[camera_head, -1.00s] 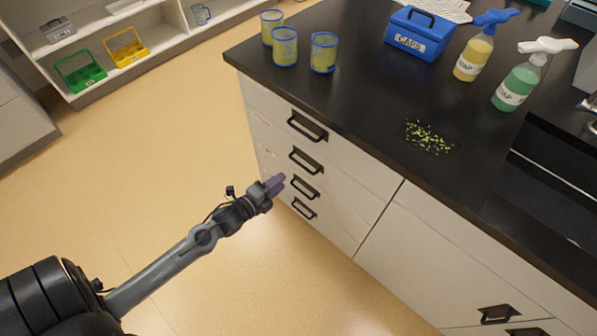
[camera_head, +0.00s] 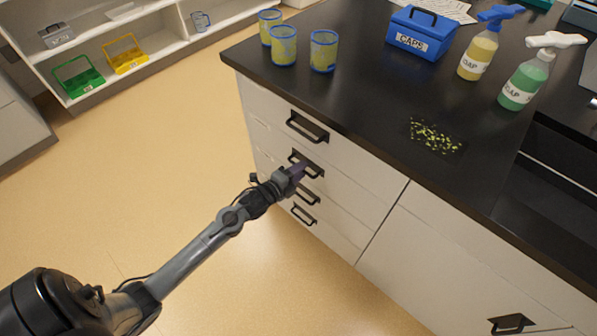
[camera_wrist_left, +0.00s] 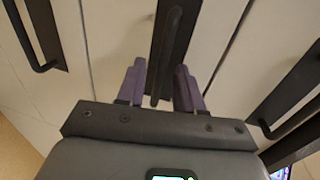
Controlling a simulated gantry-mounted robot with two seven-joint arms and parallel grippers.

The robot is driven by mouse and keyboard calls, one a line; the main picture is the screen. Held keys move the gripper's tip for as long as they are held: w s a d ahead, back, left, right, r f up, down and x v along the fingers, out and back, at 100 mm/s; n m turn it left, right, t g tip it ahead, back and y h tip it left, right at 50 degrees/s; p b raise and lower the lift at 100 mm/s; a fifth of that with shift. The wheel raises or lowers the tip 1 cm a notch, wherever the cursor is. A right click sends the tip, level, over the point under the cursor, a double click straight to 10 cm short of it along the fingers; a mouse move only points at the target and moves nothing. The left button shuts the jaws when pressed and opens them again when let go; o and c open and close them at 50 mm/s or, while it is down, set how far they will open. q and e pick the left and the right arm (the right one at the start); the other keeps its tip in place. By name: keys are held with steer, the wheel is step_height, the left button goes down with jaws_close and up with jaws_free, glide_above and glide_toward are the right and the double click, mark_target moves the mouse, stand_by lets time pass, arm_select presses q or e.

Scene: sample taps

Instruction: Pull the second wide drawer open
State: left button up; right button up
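The wide white drawers stand in a stack under the black counter, each with a black bar handle. The second wide drawer (camera_head: 345,190) is shut, its front flush with the others. Its handle (camera_head: 307,160) is partly hidden by my left gripper (camera_head: 298,169). In the left wrist view my left gripper (camera_wrist_left: 160,88) is open, its purple fingers apart on either side of that handle (camera_wrist_left: 170,45). The handle bar reaches between the fingers, with a gap visible on each side. My right gripper is in neither view.
The top drawer's handle (camera_head: 307,126) is just above and the third drawer's handle (camera_head: 305,194) just below. On the counter (camera_head: 390,125) are several yellow-blue cups (camera_head: 283,46), a blue caps box (camera_head: 420,35), soap bottles (camera_head: 525,80) and green crumbs (camera_head: 435,136). Open floor lies left.

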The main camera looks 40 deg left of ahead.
arm_select(q)
steer(key=shift+c, duration=0.5)
jaws_close()
stand_by(0.8)
